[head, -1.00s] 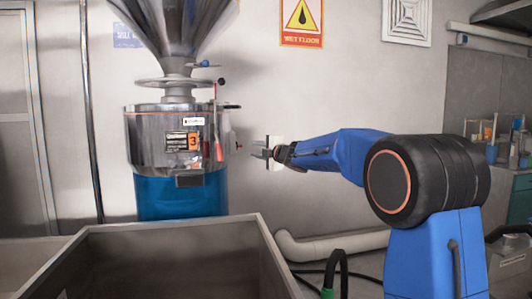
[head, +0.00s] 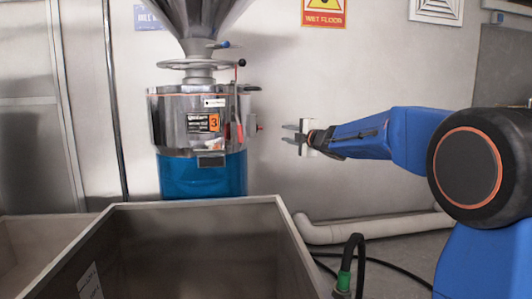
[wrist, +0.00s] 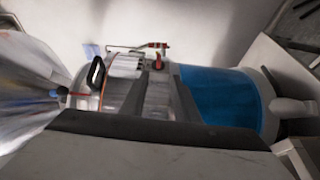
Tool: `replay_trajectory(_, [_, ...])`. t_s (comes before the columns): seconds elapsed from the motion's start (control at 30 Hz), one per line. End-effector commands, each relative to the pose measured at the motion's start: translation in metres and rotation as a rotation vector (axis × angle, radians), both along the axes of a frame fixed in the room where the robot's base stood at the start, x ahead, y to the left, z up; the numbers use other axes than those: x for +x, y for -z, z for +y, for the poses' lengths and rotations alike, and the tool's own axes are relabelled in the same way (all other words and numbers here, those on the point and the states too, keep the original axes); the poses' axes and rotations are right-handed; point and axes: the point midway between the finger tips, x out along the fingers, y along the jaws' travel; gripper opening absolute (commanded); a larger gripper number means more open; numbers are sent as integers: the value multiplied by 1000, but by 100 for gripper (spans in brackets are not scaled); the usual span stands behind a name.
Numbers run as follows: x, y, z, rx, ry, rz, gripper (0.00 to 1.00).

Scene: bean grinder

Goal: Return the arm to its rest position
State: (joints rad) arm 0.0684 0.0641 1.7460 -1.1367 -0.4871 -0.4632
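My blue arm reaches in from the right in the head view. My gripper (head: 287,133) points left, with two fingers apart and nothing visible between them. It is in the air to the right of the bean grinder (head: 181,125), with a visible gap from its side. The grinder has a steel body, a blue lower part and a large hopper cut off by the top edge. In the wrist view the grinder (wrist: 222,95) lies sideways, its blue part to the right. Two dark fingers (wrist: 158,95) show apart in front of it.
An open metal bin (head: 200,203) stands in front of the grinder. A pale pipe (head: 380,228) runs along the wall's foot. A green-and-black hose (head: 345,280) stands near the bottom. The wall carries a yellow warning sign (head: 324,12). Space around my gripper looks clear.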

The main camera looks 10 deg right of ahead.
Motion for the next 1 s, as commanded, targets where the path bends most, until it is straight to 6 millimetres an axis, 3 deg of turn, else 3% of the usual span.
replay_trajectory(0.23, [-48,-1,-31,152,172,83,28])
replay_trajectory(0.47, [-111,21,-64,336,360,200,28])
replay_trajectory(0.77, [-208,75,-96,575,588,380,28])
replay_trajectory(1.0, [-296,134,-106,758,755,546,28])
